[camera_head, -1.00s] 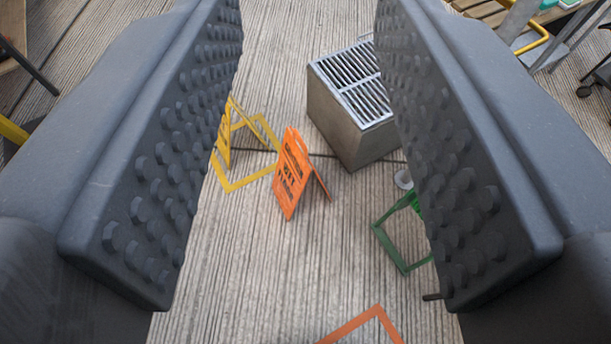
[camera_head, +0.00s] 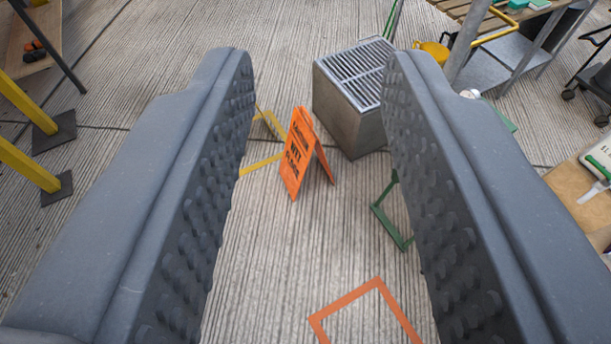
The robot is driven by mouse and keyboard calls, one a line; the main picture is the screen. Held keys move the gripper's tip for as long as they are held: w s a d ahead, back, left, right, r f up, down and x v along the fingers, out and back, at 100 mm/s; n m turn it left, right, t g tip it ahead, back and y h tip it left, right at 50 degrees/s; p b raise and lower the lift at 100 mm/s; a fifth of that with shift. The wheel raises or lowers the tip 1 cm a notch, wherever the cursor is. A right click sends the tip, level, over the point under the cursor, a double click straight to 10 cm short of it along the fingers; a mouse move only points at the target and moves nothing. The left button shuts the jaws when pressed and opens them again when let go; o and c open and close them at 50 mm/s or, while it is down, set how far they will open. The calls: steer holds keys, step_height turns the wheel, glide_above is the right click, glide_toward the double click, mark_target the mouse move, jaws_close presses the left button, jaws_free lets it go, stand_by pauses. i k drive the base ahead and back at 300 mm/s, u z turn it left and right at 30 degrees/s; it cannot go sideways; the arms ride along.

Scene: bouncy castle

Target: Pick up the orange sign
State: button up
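The orange sign (camera_head: 299,154) is a folding A-frame board with dark lettering. It stands upright on the grey ribbed floor, left of a metal box with a grated top. My gripper (camera_head: 318,72) is open and empty, with studded dark grey pads to the left and right. In the picture the sign shows between the two pads, nearer the left one. The sign stands beyond the gripper and nothing touches it. The left pad hides part of a yellow frame behind the sign.
The grated metal box (camera_head: 352,98) stands right behind the sign. A yellow frame (camera_head: 262,163) is to its left and a green frame (camera_head: 391,221) to its right. An orange square outline (camera_head: 345,299) is on the floor in front. Yellow posts (camera_head: 28,163) stand at left, a workbench (camera_head: 500,55) at upper right.

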mark_target(300, 140)
steer(key=u, duration=1.3)
steer(key=k, duration=0.1)
steer(key=z, duration=2)
steer(key=i, duration=1.1)
steer(key=u, duration=0.5)
steer(key=i, duration=0.8)
steer(key=u, duration=0.6)
